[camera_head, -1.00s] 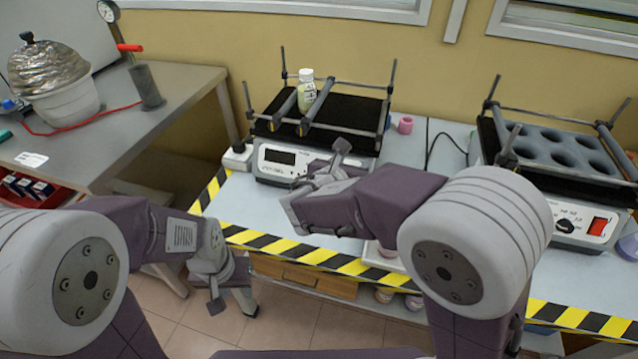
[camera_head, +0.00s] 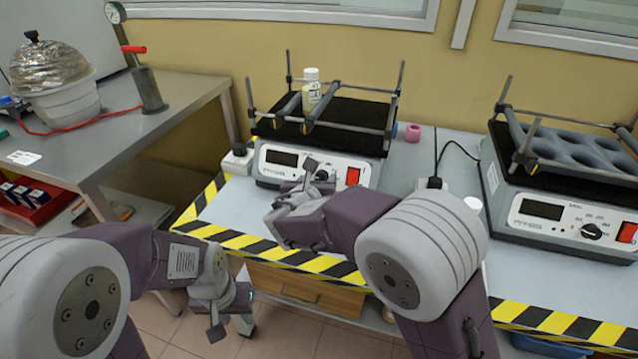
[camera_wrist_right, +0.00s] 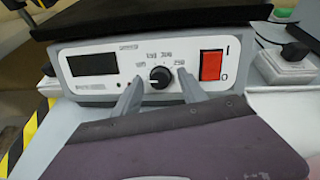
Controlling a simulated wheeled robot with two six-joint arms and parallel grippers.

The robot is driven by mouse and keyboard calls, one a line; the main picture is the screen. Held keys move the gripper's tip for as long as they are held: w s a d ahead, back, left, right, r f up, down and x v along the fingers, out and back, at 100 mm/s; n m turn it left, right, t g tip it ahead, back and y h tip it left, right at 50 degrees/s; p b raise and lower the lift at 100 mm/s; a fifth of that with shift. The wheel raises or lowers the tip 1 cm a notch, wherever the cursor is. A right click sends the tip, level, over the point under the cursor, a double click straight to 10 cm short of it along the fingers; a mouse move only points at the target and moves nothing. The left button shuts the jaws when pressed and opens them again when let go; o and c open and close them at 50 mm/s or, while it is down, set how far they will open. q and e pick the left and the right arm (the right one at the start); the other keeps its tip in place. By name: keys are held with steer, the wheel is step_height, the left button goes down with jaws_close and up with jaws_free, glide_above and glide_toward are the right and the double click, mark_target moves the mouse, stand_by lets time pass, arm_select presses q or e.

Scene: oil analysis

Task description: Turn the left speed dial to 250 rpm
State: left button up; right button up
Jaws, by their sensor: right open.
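The left shaker (camera_head: 270,178) has a dark display, a red switch and a black speed dial (camera_head: 322,174) on its white front panel. In the right wrist view the dial (camera_wrist_right: 160,77) is in full view, with small printed marks around it, one reading 250 at its upper right. The dial's pointer is too small to read surely. My right gripper (camera_head: 300,182) is open in front of the panel. In the right wrist view its fingers (camera_wrist_right: 160,94) stand either side below the dial, apparently not touching it. My left gripper (camera_head: 228,325) hangs low at left, away from the shaker.
A capped bottle (camera_head: 311,92) stands among the bars on the left shaker's top. A second shaker (camera_head: 510,222) with its own dial stands at right. A pink ring (camera_head: 413,133) and a white plug (camera_head: 237,162) lie near the left shaker. Yellow-black tape (camera_head: 265,247) marks the table edge.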

jaws_close()
